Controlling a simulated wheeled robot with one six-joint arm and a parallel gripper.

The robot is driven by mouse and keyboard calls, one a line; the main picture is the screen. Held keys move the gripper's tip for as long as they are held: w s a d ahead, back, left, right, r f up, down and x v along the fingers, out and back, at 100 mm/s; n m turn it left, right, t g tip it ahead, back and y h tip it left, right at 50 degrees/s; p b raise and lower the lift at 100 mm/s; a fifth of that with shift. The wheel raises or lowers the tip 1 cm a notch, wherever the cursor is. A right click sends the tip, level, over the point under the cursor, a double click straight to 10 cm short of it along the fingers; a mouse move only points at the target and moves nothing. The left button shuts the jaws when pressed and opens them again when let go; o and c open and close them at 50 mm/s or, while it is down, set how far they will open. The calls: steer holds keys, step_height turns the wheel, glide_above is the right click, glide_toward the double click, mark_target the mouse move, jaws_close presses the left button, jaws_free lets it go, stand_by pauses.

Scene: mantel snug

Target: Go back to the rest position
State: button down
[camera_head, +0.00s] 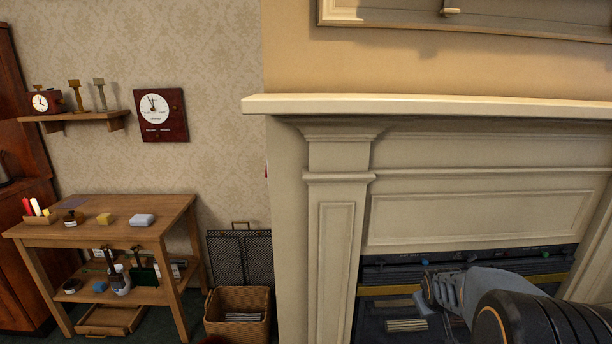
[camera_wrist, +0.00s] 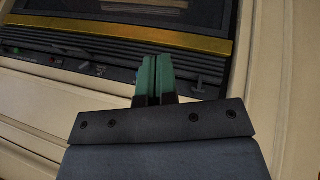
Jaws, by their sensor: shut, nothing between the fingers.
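My gripper (camera_wrist: 152,80) shows in the wrist view with its two greenish fingers pressed together and nothing between them. It points toward the fireplace insert (camera_wrist: 120,40), with a gold bar across it and a dark strip of small controls below. In the head view my arm reaches in from the lower right, in front of the fireplace opening (camera_head: 385,275). The fingertips are hard to make out there. I cannot tell whether the gripper touches anything.
The cream mantel (camera_head: 430,107) and its pillar (camera_head: 335,230) stand close to my arm. To the left are a wooden table (camera_head: 150,208) with small items, a wicker basket (camera_head: 212,318) and a black mesh screen (camera_head: 240,255). A shelf (camera_head: 75,117) and a wall clock (camera_head: 160,115) hang above.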

steer(key=s+a+r+g+y+p, duration=0.1)
steer(key=s+a+r+p, duration=0.6)
steer(key=r, duration=0.4)
steer(key=s+a+r+m+y+p, duration=0.1)
steer(key=s+a+r+y+p, duration=0.1)
steer(key=s+a+r+p, duration=0.5)
steer(key=s+a+r, duration=0.3)
steer(key=s+r, duration=0.1)
steer(key=r, duration=0.1)
steer(key=shift+s+r+g+p, duration=0.2)
steer(key=shift+s+g+p, duration=0.05)
steer(key=shift+g+p, duration=0.15)
steer(key=shift+a, duration=0.1)
